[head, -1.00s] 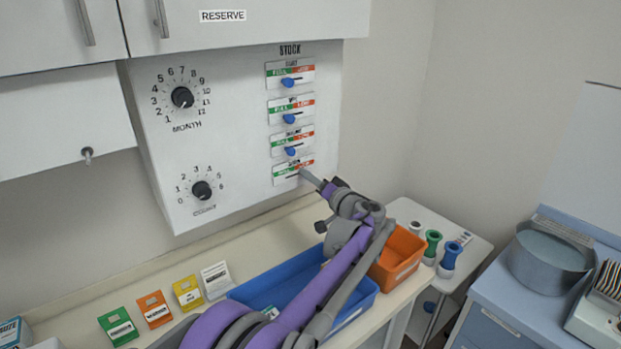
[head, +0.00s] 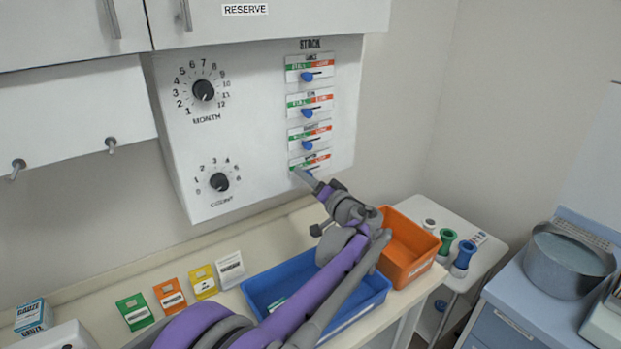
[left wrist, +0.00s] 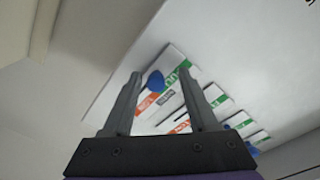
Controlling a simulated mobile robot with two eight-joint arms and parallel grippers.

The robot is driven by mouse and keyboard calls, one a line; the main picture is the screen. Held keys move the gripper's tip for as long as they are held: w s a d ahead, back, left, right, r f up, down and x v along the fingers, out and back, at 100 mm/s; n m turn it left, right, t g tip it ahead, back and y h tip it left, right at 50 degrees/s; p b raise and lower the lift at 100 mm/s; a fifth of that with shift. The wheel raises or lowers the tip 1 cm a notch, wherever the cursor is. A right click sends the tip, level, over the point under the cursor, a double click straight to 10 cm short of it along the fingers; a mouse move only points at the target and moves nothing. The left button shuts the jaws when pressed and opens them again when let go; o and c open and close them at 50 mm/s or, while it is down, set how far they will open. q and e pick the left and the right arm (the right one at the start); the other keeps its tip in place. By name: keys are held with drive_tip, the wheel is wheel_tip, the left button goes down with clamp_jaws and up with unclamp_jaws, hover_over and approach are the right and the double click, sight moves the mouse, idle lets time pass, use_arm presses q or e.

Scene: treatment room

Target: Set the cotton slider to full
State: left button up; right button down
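The STOCK panel (head: 342,120) on the wall holds a column of sliders with blue knobs and green-to-orange label strips. The small slider names are too blurred to read, so I cannot tell which is cotton. My left gripper (head: 299,171) is at the lowest slider (head: 322,157), its tip just left of that slider's blue knob (head: 307,173). In the left wrist view the gripper (left wrist: 161,75) is open, with a blue knob (left wrist: 155,82) showing between the fingertips, closer to the left finger. Contact cannot be told. My right gripper is out of view.
MONTH (head: 203,90) and COUNT (head: 219,182) dials are left of the sliders. Below are a blue bin (head: 376,292), an orange bin (head: 410,250) and several coloured cards on the counter (head: 80,300). A metal pot (head: 566,262) stands at right.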

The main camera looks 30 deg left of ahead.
use_arm(q)
drive_tip(key=shift+w+d, duration=0.15)
drive_tip(key=b+v, duration=0.1)
drive_tip(key=v, duration=0.9)
drive_tip(key=shift+s+d, duration=0.25)
drive_tip(key=shift+d, duration=0.05)
drive_tip(key=shift+f, duration=0.1)
